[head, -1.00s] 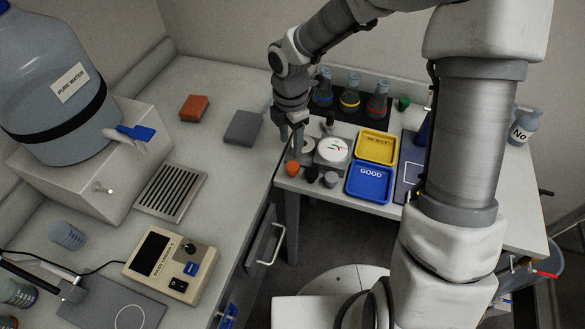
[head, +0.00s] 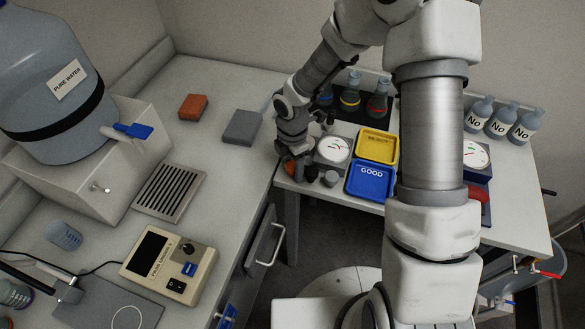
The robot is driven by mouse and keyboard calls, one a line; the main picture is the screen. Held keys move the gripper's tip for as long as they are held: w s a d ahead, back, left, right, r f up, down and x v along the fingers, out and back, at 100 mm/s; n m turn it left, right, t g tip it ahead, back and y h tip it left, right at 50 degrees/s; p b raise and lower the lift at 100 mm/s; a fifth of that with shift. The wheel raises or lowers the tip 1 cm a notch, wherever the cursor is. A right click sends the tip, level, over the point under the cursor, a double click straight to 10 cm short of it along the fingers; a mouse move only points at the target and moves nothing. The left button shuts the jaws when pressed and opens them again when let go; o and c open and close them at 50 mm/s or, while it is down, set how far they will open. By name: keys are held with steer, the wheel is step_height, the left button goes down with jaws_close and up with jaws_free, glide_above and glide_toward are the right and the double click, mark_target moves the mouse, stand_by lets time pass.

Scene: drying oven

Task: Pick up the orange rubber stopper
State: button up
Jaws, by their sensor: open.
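The orange rubber stopper (head: 289,169) stands near the left front edge of the right-hand table (head: 345,199) in the head view, partly hidden by my gripper. My gripper (head: 293,168) points down at the stopper and is open. I cannot tell whether its fingers touch or straddle the stopper. A black stopper (head: 312,173) and a grey stopper (head: 331,178) stand just to its right.
A round white dial (head: 334,149), the yellow REJECT tray (head: 378,147) and the blue GOOD tray (head: 369,181) lie right of the stoppers. Flasks (head: 350,99) stand behind. The left bench (head: 225,175) borders the table closely.

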mark_target(293, 165)
jaws_close()
steer(key=shift+r, duration=0.15)
steer(key=shift+r, duration=0.6)
step_height(293, 165, up, 3)
steer(key=shift+f, duration=0.1)
steer(key=s+d+r+p, duration=0.1)
steer(key=d+r+p, duration=0.5)
steer(key=d+r, duration=0.4)
steer(key=shift+s+d+r, duration=0.15)
steer(key=shift+s+d, duration=0.1)
steer(key=shift+d, duration=0.5)
